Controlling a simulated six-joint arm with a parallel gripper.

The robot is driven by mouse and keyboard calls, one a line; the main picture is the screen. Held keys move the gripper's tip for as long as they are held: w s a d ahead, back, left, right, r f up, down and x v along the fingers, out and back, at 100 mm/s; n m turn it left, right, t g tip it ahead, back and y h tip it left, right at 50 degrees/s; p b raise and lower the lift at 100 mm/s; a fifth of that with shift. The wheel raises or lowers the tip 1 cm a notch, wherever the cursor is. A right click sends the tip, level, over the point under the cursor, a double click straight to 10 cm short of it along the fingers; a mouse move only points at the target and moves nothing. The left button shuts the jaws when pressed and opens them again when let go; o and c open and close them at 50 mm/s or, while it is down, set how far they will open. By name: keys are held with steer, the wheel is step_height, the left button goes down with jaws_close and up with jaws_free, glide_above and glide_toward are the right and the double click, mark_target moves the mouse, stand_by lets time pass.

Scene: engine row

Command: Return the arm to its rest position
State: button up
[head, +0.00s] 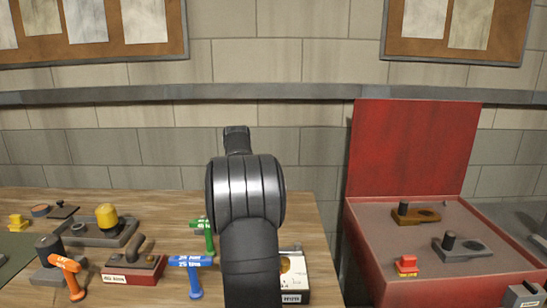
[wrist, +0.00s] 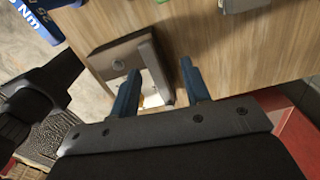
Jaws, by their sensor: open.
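My arm (head: 246,225) rises black in the middle of the head view, and it hides my gripper there. In the wrist view my gripper (wrist: 160,68) is open, its two blue-grey fingers apart with nothing held between them. The fingers point toward the wooden table. A grey-brown box with a white inner area (wrist: 122,56) lies beyond and partly behind the left finger. I cannot tell how far the fingertips are from it.
On the wooden table (head: 150,190) stand a blue T-handle (head: 191,262), an orange T-handle (head: 68,264), a green T-handle (head: 207,228), a red block (head: 133,268) and a labelled box (head: 294,280). An open red chest (head: 412,145) holding several parts stands right.

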steer(key=s+a+m, duration=0.2)
steer(key=s+a, duration=0.1)
steer(key=a, duration=1.1)
steer(key=s+a+f+m, duration=0.1)
steer(key=s+a, duration=0.3)
steer(key=a, duration=1)
steer(key=shift+s+f+m, duration=0.2)
steer(key=shift+s+m, duration=0.1)
steer(key=shift+m, duration=0.1)
steer(key=w+d+n, duration=0.1)
steer(key=w+d, duration=0.2)
steer(key=d, duration=0.6)
steer(key=w+d+r+n, duration=0.1)
steer(key=w+d, duration=0.2)
steer(key=d, duration=0.6)
steer(key=shift+w+r+n, duration=0.2)
steer(key=shift+w+n, duration=0.05)
steer(key=shift+n, duration=0.05)
